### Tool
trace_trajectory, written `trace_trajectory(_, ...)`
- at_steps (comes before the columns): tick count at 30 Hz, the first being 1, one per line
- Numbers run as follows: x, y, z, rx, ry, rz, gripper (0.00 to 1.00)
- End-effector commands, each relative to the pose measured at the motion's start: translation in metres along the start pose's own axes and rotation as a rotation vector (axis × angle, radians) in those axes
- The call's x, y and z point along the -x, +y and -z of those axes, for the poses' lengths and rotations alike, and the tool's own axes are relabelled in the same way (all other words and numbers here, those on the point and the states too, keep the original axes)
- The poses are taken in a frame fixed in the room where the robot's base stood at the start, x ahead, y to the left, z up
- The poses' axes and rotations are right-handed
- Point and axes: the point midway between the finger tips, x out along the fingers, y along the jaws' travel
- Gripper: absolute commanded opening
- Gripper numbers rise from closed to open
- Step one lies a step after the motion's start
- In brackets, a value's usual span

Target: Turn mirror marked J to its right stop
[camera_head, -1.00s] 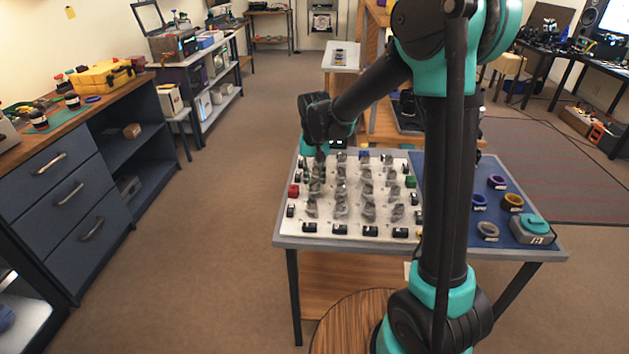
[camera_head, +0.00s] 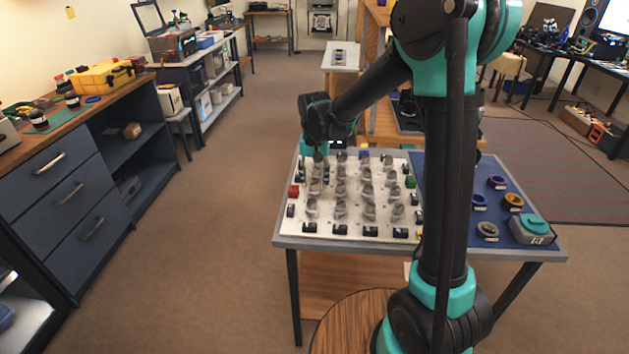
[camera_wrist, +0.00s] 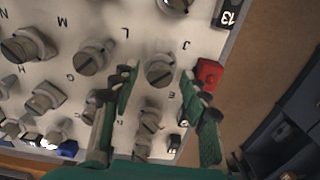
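The mirror marked J (camera_wrist: 160,70) is a grey metal knob-like mount with a slotted face, standing on the white board (camera_wrist: 130,12). Its letter J shows upside down beside it in the wrist view. My gripper (camera_wrist: 160,92) is open, with one finger on each side of this mirror in the picture. I see gaps between the mirror and both fingers; whether either touches it lower down I cannot tell. In the head view my gripper (camera_head: 318,157) is over the far left part of the board, and mirror J is hard to single out there.
Similar mirrors stand close by, such as the one marked L (camera_wrist: 95,57). A red block (camera_wrist: 208,73) sits right beside the right finger. A blue mat (camera_head: 460,180) with coloured rings lies right of the board.

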Motion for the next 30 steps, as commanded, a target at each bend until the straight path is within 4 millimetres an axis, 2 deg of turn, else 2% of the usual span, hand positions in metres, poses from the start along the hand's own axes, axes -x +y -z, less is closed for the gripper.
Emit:
trace_trajectory(7, 0.001, 0.0, 0.0, 0.0, 0.0, 0.0, 0.46)
trace_trajectory(11, 0.008, 0.0, 0.0, 0.001, 0.0, 0.0, 0.46)
trace_trajectory(14, 0.022, 0.0, 0.0, 0.001, 0.0, 0.0, 0.46)
trace_trajectory(24, 0.088, 0.0, 0.0, 0.0, 0.0, 0.0, 0.46)
trace_trajectory(30, 0.112, 0.0, 0.0, 0.0, 0.0, 0.0, 0.46)
